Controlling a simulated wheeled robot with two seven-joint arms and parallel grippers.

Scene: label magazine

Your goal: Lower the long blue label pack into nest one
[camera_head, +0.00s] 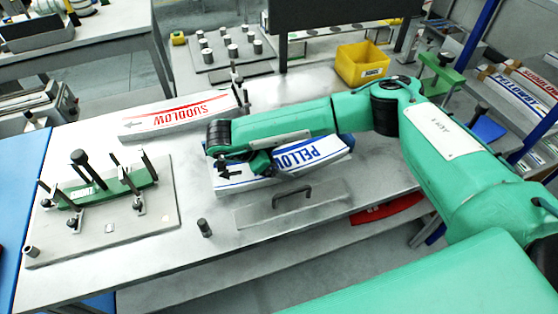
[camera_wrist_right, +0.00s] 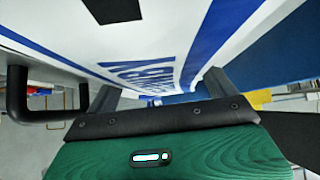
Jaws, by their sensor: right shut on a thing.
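The long blue label pack (camera_head: 318,152) is white with blue stripes and blue lettering. It is right of the middle of the bench in the head view, partly hidden by my right arm. My right gripper (camera_head: 262,165) is shut on it from above. In the right wrist view the pack (camera_wrist_right: 150,45) fills the top, between the two fingers of the gripper (camera_wrist_right: 160,88). I cannot tell whether the pack touches the bench or hangs just above it. No nest is labelled, so I cannot tell which place is nest one. My left gripper is not in view.
A red-lettered pack (camera_head: 180,118) lies behind and left. A fixture plate (camera_head: 125,235) with upright posts stands at the left. A flat plate with a black handle (camera_head: 292,195) lies in front of the blue pack. A yellow bin (camera_head: 362,64) stands at the back, near my arm.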

